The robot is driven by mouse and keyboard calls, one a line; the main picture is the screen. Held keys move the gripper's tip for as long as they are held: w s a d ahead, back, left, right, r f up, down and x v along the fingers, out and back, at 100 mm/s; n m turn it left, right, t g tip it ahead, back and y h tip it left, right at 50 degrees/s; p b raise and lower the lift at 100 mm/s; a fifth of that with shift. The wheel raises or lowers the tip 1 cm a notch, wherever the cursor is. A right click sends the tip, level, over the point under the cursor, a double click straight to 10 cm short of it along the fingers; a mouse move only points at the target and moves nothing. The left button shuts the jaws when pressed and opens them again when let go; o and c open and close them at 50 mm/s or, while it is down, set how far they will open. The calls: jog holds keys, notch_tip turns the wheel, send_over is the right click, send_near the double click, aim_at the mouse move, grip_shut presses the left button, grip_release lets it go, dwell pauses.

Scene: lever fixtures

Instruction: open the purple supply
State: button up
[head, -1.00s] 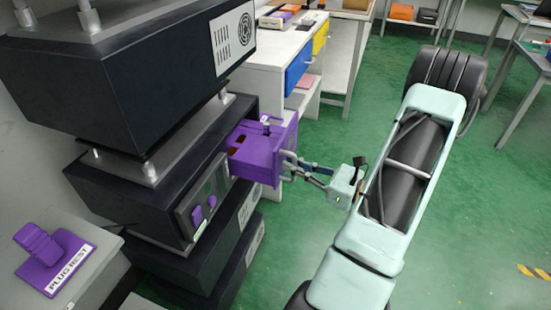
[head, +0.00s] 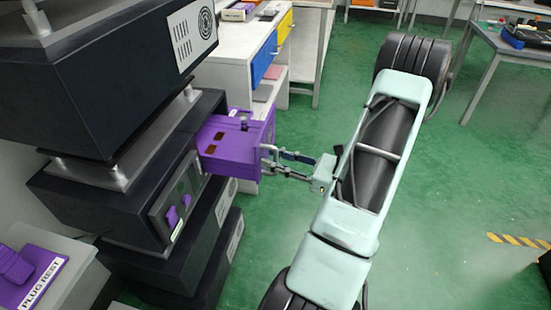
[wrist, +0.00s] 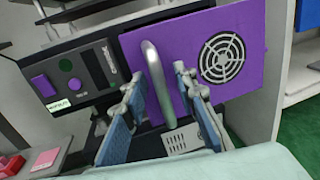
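The purple supply (head: 235,150) is a drawer-like box standing well out of the black rack unit. Its purple front (wrist: 215,45) with a round fan grille fills the upper wrist view. A grey bar handle (wrist: 160,85) stands off that front. My gripper (head: 275,155) is at the handle. In the wrist view the two blue-padded fingers (wrist: 160,95) are on either side of the bar, with visible gaps, so it looks open around the handle. Any touch on the bar is not clear.
Black units are stacked above and below (head: 110,80). A panel with purple switches (head: 175,205) is beside the supply's opening. A purple plug rest (head: 30,275) is at lower left. A white bench with blue and yellow drawers (head: 265,60) stands behind.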

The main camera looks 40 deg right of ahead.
jog(key=v, duration=1.2)
jog(key=shift+a, duration=0.15)
